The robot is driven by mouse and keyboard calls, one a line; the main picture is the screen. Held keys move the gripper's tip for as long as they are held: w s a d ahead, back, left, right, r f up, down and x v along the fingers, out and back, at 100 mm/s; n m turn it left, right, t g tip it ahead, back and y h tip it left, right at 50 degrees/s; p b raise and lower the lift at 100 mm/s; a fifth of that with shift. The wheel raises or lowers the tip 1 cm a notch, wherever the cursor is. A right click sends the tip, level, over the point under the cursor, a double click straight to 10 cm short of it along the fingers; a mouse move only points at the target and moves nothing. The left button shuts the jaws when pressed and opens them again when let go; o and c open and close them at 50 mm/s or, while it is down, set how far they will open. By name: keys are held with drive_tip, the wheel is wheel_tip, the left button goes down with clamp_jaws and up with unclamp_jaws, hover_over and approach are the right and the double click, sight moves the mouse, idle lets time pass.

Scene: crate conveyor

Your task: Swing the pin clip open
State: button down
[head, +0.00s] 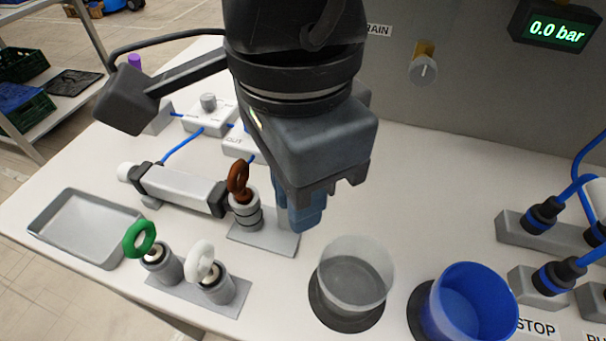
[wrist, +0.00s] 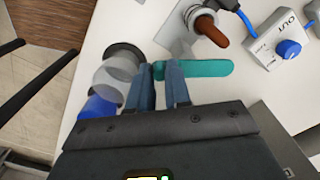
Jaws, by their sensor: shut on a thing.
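Most of the bar sticks out to the right of the fingers. It may be the pin clip; I cannot tell whether it is attached to anything. The head view does not show the bar.
A clear cup (head: 357,272) and a blue cup (head: 470,305) stand right of my gripper. A cylinder (head: 180,187) lies at left.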

drive_tip(key=shift+a+m+b, duration=0.2)
drive_tip(key=shift+m+b, duration=0.5)
drive_tip(key=shift+b, duration=0.15)
drive_tip(key=c, duration=1.1)
unclamp_jaws()
drive_tip(key=shift+r, duration=0.1)
wheel_tip(320, 180, up, 8)
drive_tip(key=shift+f+p, duration=0.15)
drive_tip(key=shift+p, duration=0.25)
